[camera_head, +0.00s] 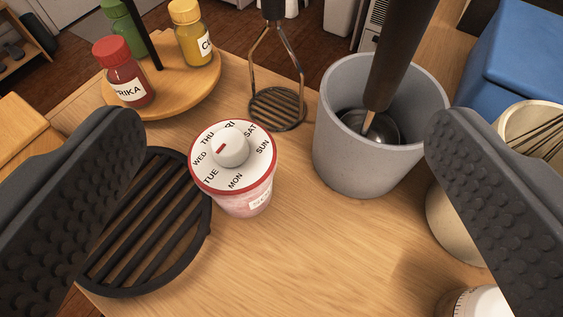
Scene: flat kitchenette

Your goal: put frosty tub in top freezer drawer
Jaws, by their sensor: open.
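The tub (246,197) stands upright on the wooden counter, near the middle of the camera_head view. It is pale pink and frosty, with a white lid, a red rim, day names around the top and a dial knob. Part of a label shows on its side. My gripper (285,150) is open, with one dark finger at each side of the picture. The tub lies in the gap between the fingers, nearer the left one, and neither finger appears to touch it. No freezer drawer can be made out in this view.
A black trivet (150,225) lies just left of the tub. A grey utensil pot (345,160) stands to the right, and a masher (277,105) stands behind. A round wooden stand (185,95) holds spice bottles. Bare counter (300,250) lies in front.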

